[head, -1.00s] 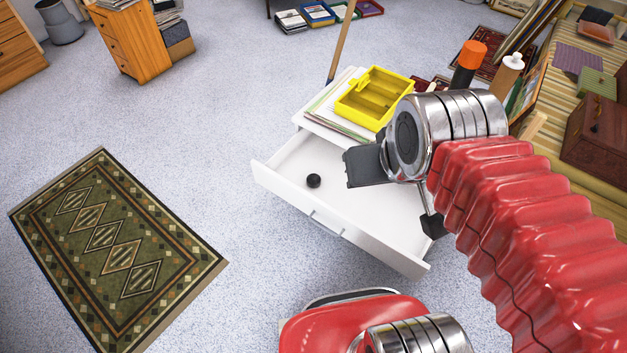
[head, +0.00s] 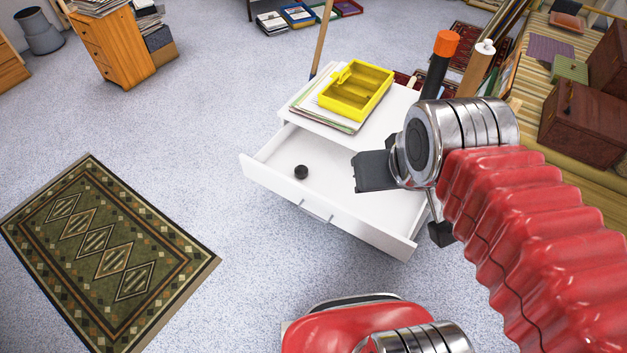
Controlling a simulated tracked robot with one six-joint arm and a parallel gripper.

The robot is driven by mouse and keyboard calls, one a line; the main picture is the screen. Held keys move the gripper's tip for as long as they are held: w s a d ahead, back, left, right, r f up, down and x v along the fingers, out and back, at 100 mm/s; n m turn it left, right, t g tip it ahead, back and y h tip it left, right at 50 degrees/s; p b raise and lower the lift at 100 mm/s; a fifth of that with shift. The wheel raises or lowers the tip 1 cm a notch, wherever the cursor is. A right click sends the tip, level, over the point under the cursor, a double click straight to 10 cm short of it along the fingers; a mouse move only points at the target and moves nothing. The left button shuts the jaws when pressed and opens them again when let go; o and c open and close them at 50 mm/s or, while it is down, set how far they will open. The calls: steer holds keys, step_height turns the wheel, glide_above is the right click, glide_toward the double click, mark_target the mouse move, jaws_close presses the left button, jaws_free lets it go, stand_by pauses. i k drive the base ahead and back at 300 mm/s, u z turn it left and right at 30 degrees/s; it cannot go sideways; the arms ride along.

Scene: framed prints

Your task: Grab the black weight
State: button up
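The black weight (head: 301,172) is a small dark round piece lying on the floor of the open white drawer (head: 335,196), towards its left end. My gripper (head: 398,205) is above the right part of the drawer, to the right of the weight and apart from it. One dark finger points left, and another dark part shows lower right. The metal wrist hides much of the gripper, so its opening is unclear. Nothing is visibly held.
A yellow tray (head: 356,91) sits on papers on the white cabinet top. An orange-capped black tube (head: 438,66) and a white-capped bottle (head: 478,68) stand behind my wrist. A patterned green rug (head: 108,255) lies left. Carpet is clear between rug and drawer.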

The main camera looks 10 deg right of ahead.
mark_target(300, 171)
steer(key=z, duration=0.45)
steer(key=k, duration=1.1)
steer(key=u, duration=0.05)
steer(key=i, duration=1.1)
steer(key=u, duration=1.15)
steer(key=i, duration=0.95)
steer(key=u, duration=0.3)
